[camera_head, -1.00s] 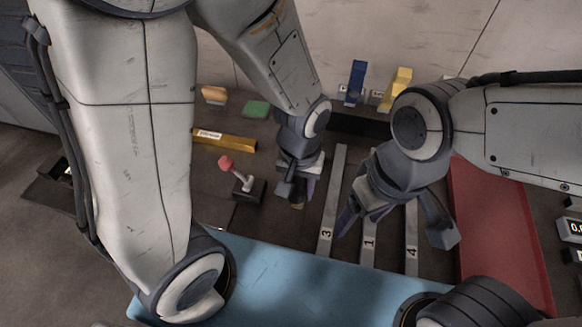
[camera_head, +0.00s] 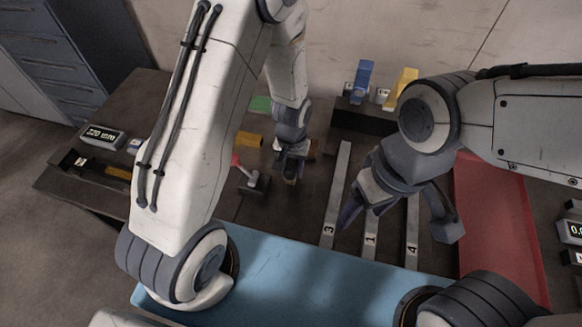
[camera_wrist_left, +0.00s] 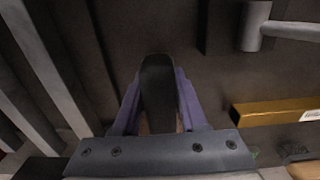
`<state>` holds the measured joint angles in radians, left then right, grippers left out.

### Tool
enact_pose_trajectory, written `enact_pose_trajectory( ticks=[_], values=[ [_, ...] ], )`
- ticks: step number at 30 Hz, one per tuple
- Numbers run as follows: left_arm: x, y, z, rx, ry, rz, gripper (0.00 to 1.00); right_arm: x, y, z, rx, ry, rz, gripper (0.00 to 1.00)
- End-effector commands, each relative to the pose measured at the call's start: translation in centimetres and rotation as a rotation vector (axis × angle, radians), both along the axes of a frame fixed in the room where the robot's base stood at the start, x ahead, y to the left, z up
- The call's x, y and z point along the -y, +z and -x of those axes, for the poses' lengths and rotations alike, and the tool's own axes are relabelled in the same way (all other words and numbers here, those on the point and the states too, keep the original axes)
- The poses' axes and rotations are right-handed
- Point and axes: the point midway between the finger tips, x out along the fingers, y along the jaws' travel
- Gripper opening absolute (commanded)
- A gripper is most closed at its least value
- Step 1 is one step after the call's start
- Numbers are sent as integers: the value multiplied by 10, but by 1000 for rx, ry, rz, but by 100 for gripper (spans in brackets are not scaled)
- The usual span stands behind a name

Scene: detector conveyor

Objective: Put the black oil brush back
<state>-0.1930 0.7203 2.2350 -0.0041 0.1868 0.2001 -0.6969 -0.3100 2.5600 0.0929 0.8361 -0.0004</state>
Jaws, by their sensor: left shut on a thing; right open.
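A black oblong thing (camera_wrist_left: 158,88), which looks like the oil brush, stands between the purple fingers of my left gripper in the left wrist view. Its lower part is brownish. My left gripper (camera_head: 290,172) is shut on it above the dark table, left of the numbered strips in the head view. There the brush is mostly hidden by the gripper, and only a small tan-brown bit shows. I cannot tell whether it touches the table. My right gripper (camera_head: 400,215) is open and empty above the strips, its fingers wide apart.
A red-topped lever (camera_head: 252,182) stands left of my left gripper, with a yellow bar (camera_head: 248,139) and green block (camera_head: 260,103) behind. Blue (camera_head: 360,80) and yellow (camera_head: 402,84) pieces stand at the back. A red tray (camera_head: 492,225) lies right, a blue surface (camera_head: 300,277) in front.

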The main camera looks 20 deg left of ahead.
Motion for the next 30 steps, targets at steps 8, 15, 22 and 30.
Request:
enact_pose_trajectory(
  ticks=[8, 15, 22, 30],
  values=[
    [0, -2, 0, 1, 0, 0, 0, 0, 0, 0, 0, 0, 0, 72],
    [0, -4, 0, 1, 0, 0, 72, 0, -2, 0, 0, 0, 0, 72],
    [0, -4, 0, 0, 0, 0, 72, 0, -2, 0, 0, 0, 0, 72],
    [0, 17, -2, 7, 0, 1, 72, 0, -2, 0, 0, 0, 0, 72]
  ],
)
